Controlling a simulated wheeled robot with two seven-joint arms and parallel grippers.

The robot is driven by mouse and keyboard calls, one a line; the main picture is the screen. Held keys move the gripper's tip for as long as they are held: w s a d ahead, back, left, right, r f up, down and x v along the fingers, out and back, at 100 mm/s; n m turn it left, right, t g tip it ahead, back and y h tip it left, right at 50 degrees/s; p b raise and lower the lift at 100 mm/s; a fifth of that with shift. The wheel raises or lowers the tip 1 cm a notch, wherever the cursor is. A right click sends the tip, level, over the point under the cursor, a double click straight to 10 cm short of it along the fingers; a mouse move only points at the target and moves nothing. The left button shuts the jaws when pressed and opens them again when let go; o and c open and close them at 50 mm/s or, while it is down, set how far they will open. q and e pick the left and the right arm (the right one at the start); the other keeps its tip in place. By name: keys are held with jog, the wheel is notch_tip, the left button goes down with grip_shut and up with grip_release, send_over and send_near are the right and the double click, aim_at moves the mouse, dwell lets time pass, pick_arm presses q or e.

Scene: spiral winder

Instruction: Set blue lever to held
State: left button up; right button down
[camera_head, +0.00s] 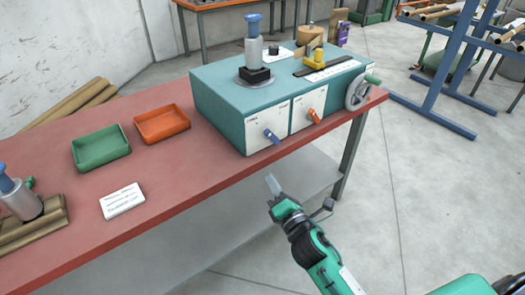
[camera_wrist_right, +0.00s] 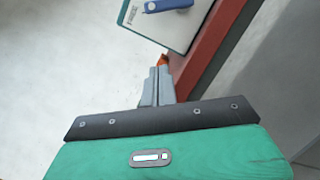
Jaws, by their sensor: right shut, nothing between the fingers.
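The blue lever (camera_head: 272,137) sits on a white label plate on the front of the teal winder box (camera_head: 226,118). Its handle slants down to the right in the head view. The blue lever also shows at the top edge of the right wrist view (camera_wrist_right: 168,5), partly cut off. My right gripper (camera_head: 271,183) is shut and empty, in front of the bench edge and below the blue lever, apart from it. Its closed fingers show in the right wrist view (camera_wrist_right: 159,78). My left gripper is not in view.
An orange lever (camera_head: 313,115) sits right of the blue one, and a handwheel (camera_head: 359,95) is on the box's right end. Green (camera_head: 101,147) and orange (camera_head: 162,124) trays and a white card (camera_head: 122,201) lie on the red bench (camera_head: 190,176).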

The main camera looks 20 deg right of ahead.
aim_at(272, 137)
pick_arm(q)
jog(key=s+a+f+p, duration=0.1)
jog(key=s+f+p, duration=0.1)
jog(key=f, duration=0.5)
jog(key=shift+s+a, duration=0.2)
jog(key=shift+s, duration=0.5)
pick_arm(e)
jog(key=w+d+r, duration=0.1)
jog(key=w+r, duration=0.2)
jog(key=w, duration=0.8)
jog(key=shift+d+r, duration=0.25)
jog(key=shift+d, duration=0.1)
pick_arm(q)
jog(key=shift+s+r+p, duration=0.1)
jog(key=shift+p, duration=0.3)
pick_arm(e)
jog(key=shift+r, duration=0.1)
